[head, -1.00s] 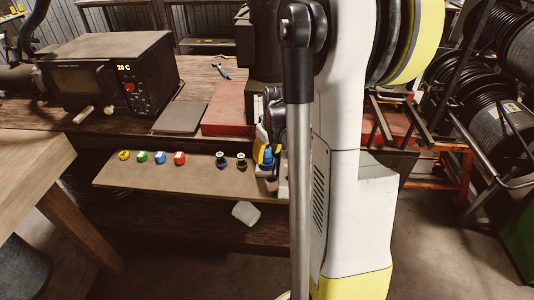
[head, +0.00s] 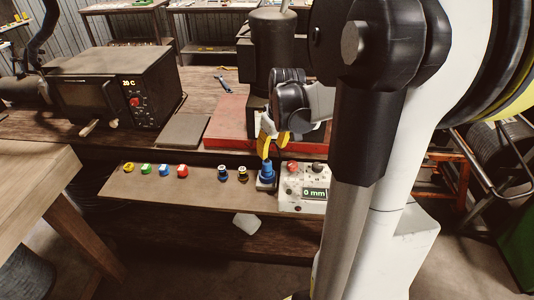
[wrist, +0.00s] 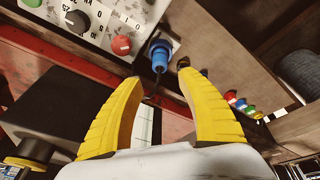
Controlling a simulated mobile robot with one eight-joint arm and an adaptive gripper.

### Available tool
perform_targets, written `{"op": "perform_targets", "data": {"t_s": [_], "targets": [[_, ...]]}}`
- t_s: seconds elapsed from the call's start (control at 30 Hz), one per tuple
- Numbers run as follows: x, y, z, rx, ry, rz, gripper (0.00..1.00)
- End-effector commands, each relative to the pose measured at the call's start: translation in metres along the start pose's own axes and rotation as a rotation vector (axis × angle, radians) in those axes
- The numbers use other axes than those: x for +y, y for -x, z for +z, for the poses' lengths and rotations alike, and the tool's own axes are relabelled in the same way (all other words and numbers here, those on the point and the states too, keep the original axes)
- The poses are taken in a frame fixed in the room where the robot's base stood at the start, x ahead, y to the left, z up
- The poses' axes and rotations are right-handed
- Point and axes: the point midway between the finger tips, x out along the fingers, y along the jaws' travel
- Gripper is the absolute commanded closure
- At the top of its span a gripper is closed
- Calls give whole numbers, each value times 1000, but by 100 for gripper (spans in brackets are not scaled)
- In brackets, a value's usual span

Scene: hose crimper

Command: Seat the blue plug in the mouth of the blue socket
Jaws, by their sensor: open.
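The blue plug (head: 267,167) stands upright on the shelf beside the control box. Its slim stem points up towards my gripper. Below it is the blue socket (head: 266,180) on a dark base; the two blue parts look stacked, and I cannot tell how deep the plug sits. In the wrist view the plug (wrist: 160,62) shows just beyond the fingertips, against the blue ring of the socket (wrist: 154,44). My gripper (head: 273,147) has two yellow fingers, open and empty, just above the plug. In the wrist view the gripper (wrist: 162,77) has a clear gap between its fingers.
A control box (head: 303,197) reading 0 mm stands right of the socket. Two dark fittings (head: 232,174) and a row of yellow, green, blue and red caps (head: 155,170) lie left on the shelf (head: 190,195). A red plate (head: 225,134) lies behind.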

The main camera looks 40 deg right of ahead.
Motion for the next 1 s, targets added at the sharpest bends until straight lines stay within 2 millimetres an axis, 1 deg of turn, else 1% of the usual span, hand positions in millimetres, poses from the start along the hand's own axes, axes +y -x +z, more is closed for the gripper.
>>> {"op": "perform_targets", "data": {"t_s": [0.1,0.17,0.27,0.37,0.4,0.47,0.5,0.6,0.7,0.8,0.83,0.9,1.0], "targets": [[0,5,0,0,0,0,55],[-4,8,-1,4,2,0,55],[-28,20,-3,23,12,2,55],[-75,45,-3,68,27,4,55],[-97,56,0,91,32,2,55],[-132,73,7,131,40,-6,55],[-153,82,14,157,43,-13,55],[-199,101,34,222,52,-38,55],[-232,111,54,275,54,-69,55],[-252,116,70,311,56,-95,55],[-256,117,73,320,56,-101,55],[-262,118,78,332,55,-111,55],[-266,119,81,339,53,-117,55]]}}
